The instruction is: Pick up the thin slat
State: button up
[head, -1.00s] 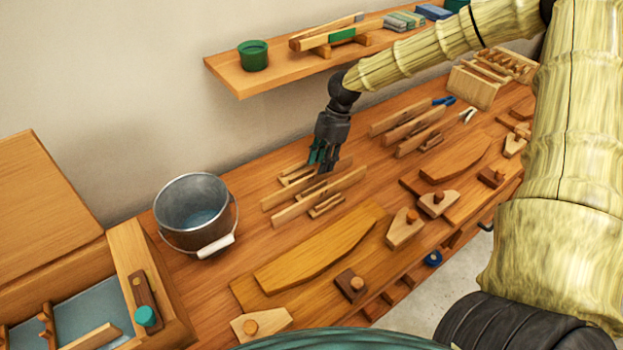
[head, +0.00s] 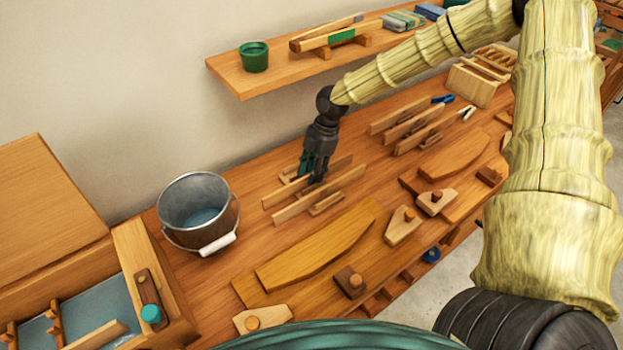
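Thin wooden slats stand on edge in a low wooden rack at the middle of the bench. The front slat (head: 338,188) and the slat behind it (head: 283,200) run side by side, slanting up to the right. I cannot tell for sure which one is the thin slat. My gripper (head: 312,177) points down over the rack, its fingertips at the rear slat and between the two. The fingertips partly hide that slat. Whether they touch it, and how far apart they are, is not clear.
A metal bucket (head: 198,212) with water stands left of the rack. A second slat rack (head: 408,130) is to the right. A curved board (head: 320,247) lies in front. A wall shelf (head: 285,82) with a green cup (head: 254,57) hangs behind, near my arm.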

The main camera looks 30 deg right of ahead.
jog(key=shift+f, duration=0.25)
dwell(0.3)
grip_shut()
